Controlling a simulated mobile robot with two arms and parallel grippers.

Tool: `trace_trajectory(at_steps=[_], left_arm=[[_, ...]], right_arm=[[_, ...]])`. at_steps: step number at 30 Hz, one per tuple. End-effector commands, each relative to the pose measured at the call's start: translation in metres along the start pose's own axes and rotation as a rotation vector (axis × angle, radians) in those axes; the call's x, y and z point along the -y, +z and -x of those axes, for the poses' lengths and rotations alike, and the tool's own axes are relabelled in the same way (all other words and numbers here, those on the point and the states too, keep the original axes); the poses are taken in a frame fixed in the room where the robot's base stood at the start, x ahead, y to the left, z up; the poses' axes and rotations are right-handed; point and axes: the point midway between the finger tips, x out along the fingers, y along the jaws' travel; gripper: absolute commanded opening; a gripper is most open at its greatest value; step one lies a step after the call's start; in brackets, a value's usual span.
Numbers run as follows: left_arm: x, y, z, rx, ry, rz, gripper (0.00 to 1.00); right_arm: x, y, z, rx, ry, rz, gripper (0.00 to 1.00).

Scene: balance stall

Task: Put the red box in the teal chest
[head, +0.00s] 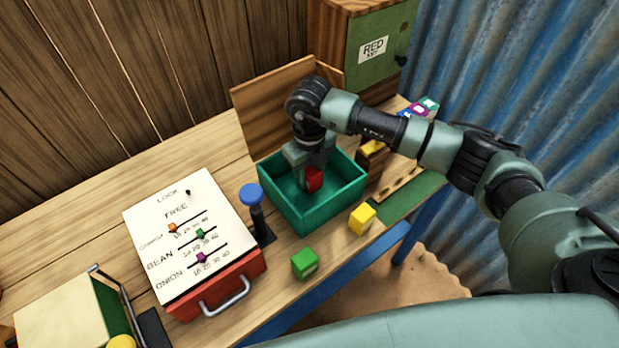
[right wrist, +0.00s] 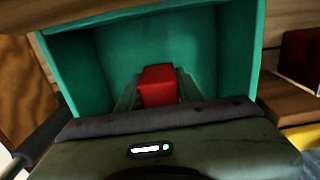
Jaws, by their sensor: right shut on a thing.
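The teal chest (head: 338,207) is an open box on the bench, with a raised wooden lid (head: 275,107) behind it. My right gripper (head: 311,174) reaches down into the chest from above. It is shut on the red box (head: 314,179). In the right wrist view the red box (right wrist: 157,86) sits between the fingers, with the teal walls (right wrist: 78,75) around it. I cannot tell whether the red box touches the chest floor. My left gripper is not in view.
A green cube (head: 305,263) and a yellow cube (head: 362,218) lie in front of the chest. A blue-topped lever (head: 251,196) stands to its left, beside a white slider panel (head: 185,240). A green-doored cabinet (head: 377,50) stands behind.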

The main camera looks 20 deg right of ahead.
Motion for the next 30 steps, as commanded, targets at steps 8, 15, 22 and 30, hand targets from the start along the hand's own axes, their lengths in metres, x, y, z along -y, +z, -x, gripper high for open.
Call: trace_trajectory(at_steps=[8, 15, 22, 30], left_arm=[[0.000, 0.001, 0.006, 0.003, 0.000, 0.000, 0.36], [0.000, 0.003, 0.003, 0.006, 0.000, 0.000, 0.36], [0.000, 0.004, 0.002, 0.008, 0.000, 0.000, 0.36], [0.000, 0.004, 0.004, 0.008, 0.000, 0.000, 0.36]], right_arm=[[0.000, 0.000, -0.024, 0.001, 0.001, 0.000, 0.00], [0.000, 0.000, -0.026, 0.001, 0.001, -0.001, 0.00], [0.000, 0.000, -0.027, 0.000, 0.001, -0.001, 0.58], [0.000, 0.000, -0.025, 0.000, 0.001, -0.001, 0.58]])
